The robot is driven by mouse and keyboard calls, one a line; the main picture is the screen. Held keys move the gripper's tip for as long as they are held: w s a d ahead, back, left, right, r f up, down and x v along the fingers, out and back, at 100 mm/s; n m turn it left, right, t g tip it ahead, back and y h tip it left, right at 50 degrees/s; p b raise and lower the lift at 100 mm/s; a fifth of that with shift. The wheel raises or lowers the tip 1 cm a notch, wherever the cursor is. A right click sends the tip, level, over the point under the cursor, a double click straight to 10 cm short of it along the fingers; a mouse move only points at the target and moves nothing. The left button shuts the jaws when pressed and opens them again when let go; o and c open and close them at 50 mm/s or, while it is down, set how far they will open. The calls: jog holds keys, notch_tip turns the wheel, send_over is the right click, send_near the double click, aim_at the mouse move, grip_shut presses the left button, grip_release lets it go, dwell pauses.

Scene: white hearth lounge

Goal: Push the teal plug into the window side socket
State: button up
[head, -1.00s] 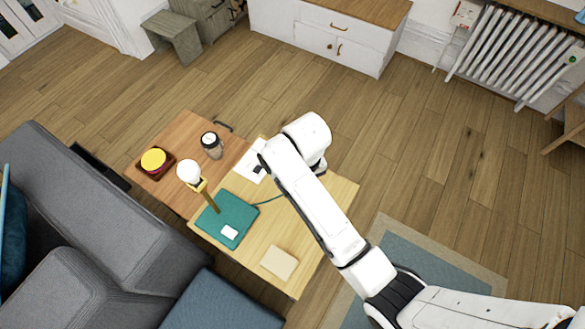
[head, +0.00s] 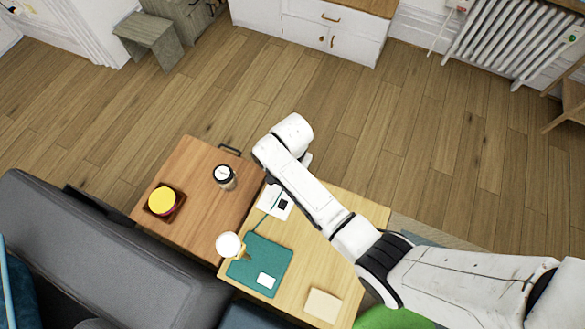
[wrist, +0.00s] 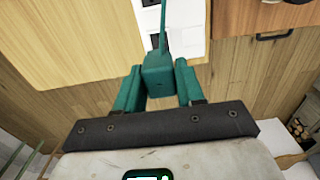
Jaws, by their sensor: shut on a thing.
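My gripper (wrist: 157,88) is shut on the teal plug (wrist: 157,72), which sits between its two teal fingers with its cord running up the picture. In the head view my wrist hides the gripper and plug. The white socket plate (head: 269,207) lies on the light wooden table, with a dark socket (head: 282,204) on it. In the wrist view the plate (wrist: 185,32) shows beyond the plug, with dark parts partly behind the cord. The plug looks apart from the dark socket parts. I cannot tell which is the window side socket.
The darker tabletop (head: 190,215) holds a jar (head: 225,178) and a tray with a yellow disc (head: 162,201).

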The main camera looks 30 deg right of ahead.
jog(key=shift+r, duration=0.1)
jog(key=shift+f+b, duration=1.75)
jog(key=shift+f, duration=0.9)
jog(key=shift+p, duration=0.45)
jog(key=shift+f+b, duration=0.65)
jog(key=shift+f, duration=0.25)
dwell(0.3)
jog(key=o, duration=1.1)
jog(key=shift+o, duration=0.2)
